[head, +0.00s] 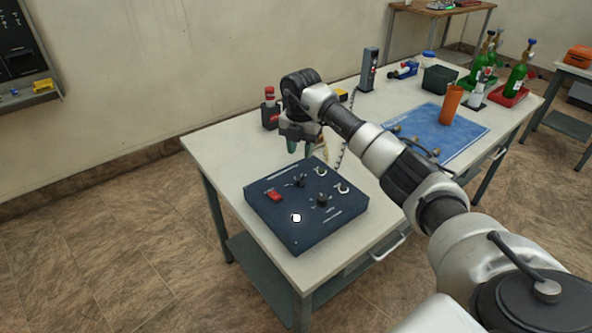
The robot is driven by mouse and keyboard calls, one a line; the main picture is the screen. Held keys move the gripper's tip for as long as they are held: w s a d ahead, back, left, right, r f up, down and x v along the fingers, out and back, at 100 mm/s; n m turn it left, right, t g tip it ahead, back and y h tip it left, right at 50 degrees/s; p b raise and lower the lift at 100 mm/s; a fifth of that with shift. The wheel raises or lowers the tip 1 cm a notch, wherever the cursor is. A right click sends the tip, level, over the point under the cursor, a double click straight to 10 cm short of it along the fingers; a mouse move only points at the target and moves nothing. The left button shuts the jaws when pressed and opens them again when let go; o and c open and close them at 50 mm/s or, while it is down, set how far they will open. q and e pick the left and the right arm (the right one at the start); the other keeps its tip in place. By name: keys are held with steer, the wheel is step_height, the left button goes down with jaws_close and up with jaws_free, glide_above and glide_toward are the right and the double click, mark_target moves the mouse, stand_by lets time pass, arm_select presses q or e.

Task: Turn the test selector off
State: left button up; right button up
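A dark blue control box (268,222) lies on the near left end of the white table. Its top carries a red switch (274,196), a black knob (299,181) near the back, another black knob (322,199) nearer the right, and a lit white round lamp (296,217). The labels are too small to read, so I cannot tell which knob is the test selector. My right gripper (300,148) points down above the box's back edge, apart from the knobs. Its teal fingers look spread, with nothing between them. My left gripper is not in view.
A dark holder with a red-topped item (269,110) stands behind the box, close to my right gripper. A blue mat (464,130) with an orange cup (451,104) lies farther right.

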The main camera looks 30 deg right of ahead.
mark_target(300, 177)
steer(key=f, duration=0.5)
steer(key=shift+s, duration=0.25)
step_height(300, 177, down, 4)
steer(key=shift+w+r+p, duration=0.15)
steer(key=shift+r+p, duration=0.1)
steer(key=shift+p, duration=0.1)
steer(key=shift+f, duration=0.35)
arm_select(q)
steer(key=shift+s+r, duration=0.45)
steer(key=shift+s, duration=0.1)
arm_select(e)
steer(key=shift+c, duration=0.3)
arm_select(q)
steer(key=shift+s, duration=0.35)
arm_select(e)
jaws_close()
